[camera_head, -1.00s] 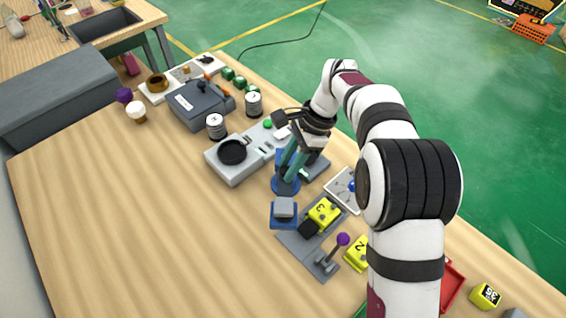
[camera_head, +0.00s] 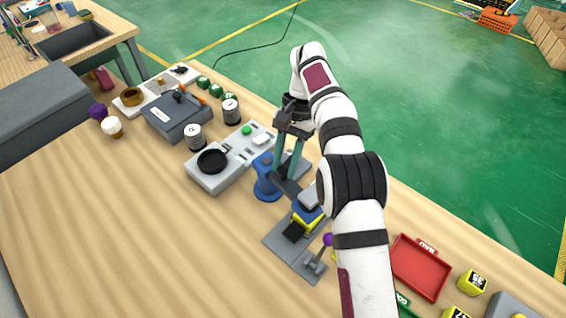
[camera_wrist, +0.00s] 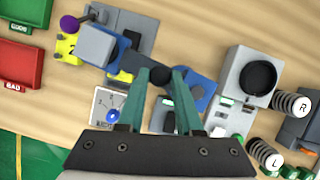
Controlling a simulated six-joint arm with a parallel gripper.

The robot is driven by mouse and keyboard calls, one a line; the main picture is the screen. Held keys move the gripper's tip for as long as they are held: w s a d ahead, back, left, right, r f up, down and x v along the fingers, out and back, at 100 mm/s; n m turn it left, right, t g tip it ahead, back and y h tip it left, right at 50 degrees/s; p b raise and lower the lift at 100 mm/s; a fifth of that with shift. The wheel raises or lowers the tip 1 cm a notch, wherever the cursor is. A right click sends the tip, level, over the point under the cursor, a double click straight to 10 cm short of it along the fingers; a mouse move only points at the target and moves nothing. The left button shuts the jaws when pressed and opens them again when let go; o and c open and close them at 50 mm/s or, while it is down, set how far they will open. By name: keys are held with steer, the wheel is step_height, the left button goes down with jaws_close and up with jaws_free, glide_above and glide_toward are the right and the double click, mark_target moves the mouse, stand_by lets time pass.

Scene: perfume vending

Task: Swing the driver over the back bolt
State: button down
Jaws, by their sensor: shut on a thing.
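The driver is a swing arm on a blue post (camera_head: 267,180). Its head, a grey block on a blue housing (camera_head: 308,206), hangs over the yellow block (camera_head: 306,222) on the grey fixture (camera_head: 283,252). My gripper (camera_head: 287,176) points down and is shut on the driver's arm beside the post. In the wrist view the fingertips (camera_wrist: 165,76) close around a dark round knob on the arm, and the grey head (camera_wrist: 95,46) lies to the upper left.
A purple-knobbed lever (camera_head: 328,240) stands at the fixture's front right. A grey station with a black round pad (camera_head: 212,161) and two white cans are left of the post. A red tray (camera_head: 420,267) lies right of my arm.

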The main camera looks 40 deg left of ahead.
stand_by(0.5)
steer(key=c, duration=0.6)
jaws_free()
steer(key=r, duration=0.1)
steer(key=d+r, duration=0.1)
steer(key=r, duration=0.3)
steer(key=shift+w+d, duration=0.15)
steer(key=shift+w, duration=0.2)
steer(key=w+d+r, duration=0.3)
steer(key=d+r, duration=0.3)
steer(key=d, duration=0.3)
steer(key=shift+w+d, duration=0.3)
